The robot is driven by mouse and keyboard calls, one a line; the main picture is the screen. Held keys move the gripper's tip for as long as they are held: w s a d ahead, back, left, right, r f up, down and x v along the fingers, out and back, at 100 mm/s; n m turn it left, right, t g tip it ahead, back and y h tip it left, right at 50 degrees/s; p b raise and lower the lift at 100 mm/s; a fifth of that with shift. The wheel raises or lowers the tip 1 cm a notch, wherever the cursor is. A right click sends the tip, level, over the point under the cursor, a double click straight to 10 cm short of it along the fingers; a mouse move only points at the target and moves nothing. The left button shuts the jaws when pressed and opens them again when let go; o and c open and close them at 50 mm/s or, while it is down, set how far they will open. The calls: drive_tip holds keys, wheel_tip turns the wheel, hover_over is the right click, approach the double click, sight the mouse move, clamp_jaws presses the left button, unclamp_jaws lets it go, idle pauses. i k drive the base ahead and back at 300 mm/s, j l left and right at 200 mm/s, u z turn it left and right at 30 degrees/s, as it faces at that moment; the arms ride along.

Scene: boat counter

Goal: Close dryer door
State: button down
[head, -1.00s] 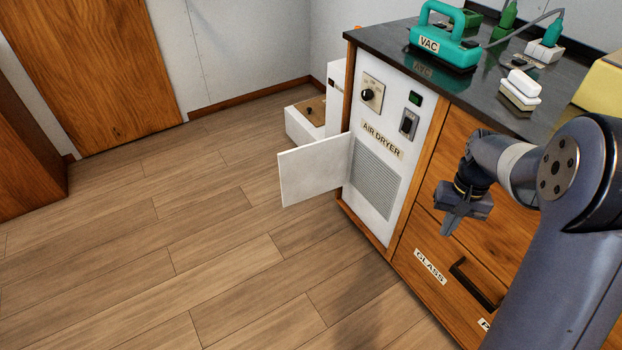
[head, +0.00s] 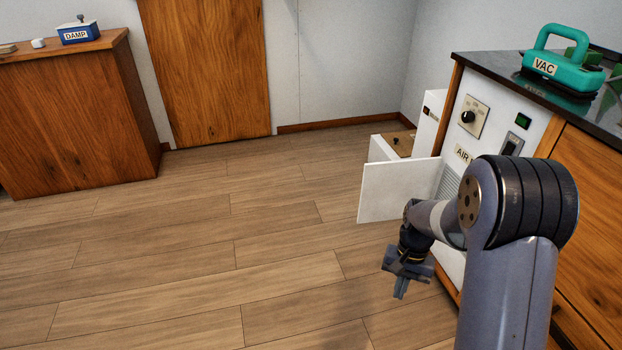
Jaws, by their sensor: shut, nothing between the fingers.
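The air dryer (head: 484,119) is a white panel with a dial and a switch, set in the left end of the wooden counter. Its white door (head: 392,190) stands open, swung out to the left over the floor. My gripper (head: 401,287) is shut and empty, pointing down, in front of and below the door in the picture. It appears apart from the door. My arm hides most of the dryer's vent and part of its label.
A white box with a wooden top (head: 398,142) stands behind the door. A green VAC case (head: 563,69) sits on the dark countertop. A wooden cabinet (head: 75,115) with a blue DAMP box (head: 78,33) is at the left. The wooden floor (head: 190,260) between is clear.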

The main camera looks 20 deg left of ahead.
sight(387, 187)
drive_tip(key=u, duration=0.5)
drive_tip(key=i+u, duration=0.1)
drive_tip(key=u, duration=0.85)
drive_tip(key=i+u, duration=0.1)
drive_tip(key=u, duration=0.85)
drive_tip(key=i+l+u, duration=0.1)
drive_tip(key=u, duration=0.85)
drive_tip(key=l+u, duration=0.3)
drive_tip(key=l, duration=0.55)
drive_tip(key=l+z, duration=0.45)
drive_tip(key=i+l+z, duration=0.1)
drive_tip(key=l+z, duration=0.35)
drive_tip(key=i+l+z, duration=0.1)
drive_tip(key=l+z, duration=0.35)
drive_tip(key=j, duration=0.1)
